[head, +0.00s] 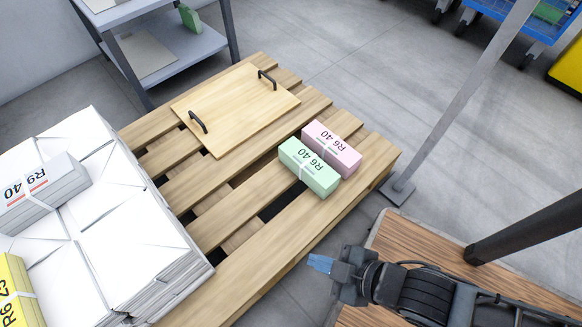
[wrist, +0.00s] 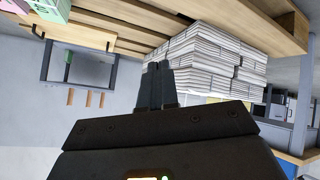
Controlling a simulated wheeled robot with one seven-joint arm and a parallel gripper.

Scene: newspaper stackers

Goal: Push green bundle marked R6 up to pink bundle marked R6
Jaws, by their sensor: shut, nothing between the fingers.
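The green bundle marked R6 40 (head: 308,170) lies on the wooden pallet (head: 300,229) near its right side. The pink bundle marked R6 40 (head: 331,150) lies right beside it, on its upper right. Their long sides face each other and they look touching or nearly so. In the wrist view, parts of the green bundle (wrist: 50,8) and the pink bundle (wrist: 12,20) show at the top left corner. My gripper (head: 320,263) is shut and empty, off the pallet's near right edge and apart from both bundles. Its fingers (wrist: 158,85) also show in the wrist view.
White paper stacks (head: 130,235) fill the pallet's left, with an R9 40 bundle (head: 40,192) and a yellow bundle (head: 15,290) there. A board with two handles (head: 235,108) lies at the back. A grey post (head: 455,105) stands right of the pallet.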

